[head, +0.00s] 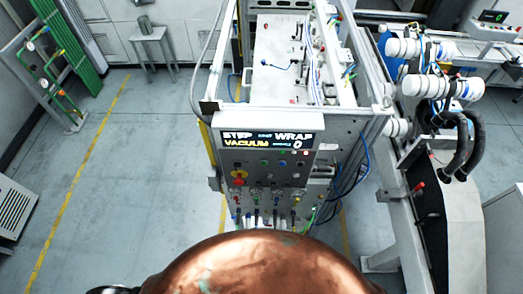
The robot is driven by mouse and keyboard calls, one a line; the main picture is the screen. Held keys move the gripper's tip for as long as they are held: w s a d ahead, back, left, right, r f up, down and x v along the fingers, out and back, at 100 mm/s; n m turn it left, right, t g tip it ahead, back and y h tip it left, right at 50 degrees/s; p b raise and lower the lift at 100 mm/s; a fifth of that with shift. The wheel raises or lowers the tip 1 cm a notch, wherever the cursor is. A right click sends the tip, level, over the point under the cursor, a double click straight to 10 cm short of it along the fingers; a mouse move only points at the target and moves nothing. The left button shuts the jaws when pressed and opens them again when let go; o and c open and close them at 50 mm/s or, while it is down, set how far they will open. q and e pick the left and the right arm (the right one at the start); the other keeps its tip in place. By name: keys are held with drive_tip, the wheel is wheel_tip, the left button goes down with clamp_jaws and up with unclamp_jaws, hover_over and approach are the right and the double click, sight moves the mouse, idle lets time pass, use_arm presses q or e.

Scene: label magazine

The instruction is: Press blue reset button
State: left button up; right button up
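A grey control panel (268,172) faces me on the front of a machine frame, near the middle of the head view. Its lit display (265,139) shows "STEP", "WRAP" and "VACUUM". Rows of small buttons (282,163) sit below the display, some bluish or green. They are too small to tell for sure which one is the blue reset button. A red mushroom button (239,181) on a yellow base is at the panel's lower left. Neither of my grippers is in view.
Below the panel are several small fittings and hoses (265,215). White robot arms with black hoses (440,87) stand at the right. A small stool (150,45) and a green-panelled rack (62,55) are at the back left. The grey floor (145,165) left of the machine is clear.

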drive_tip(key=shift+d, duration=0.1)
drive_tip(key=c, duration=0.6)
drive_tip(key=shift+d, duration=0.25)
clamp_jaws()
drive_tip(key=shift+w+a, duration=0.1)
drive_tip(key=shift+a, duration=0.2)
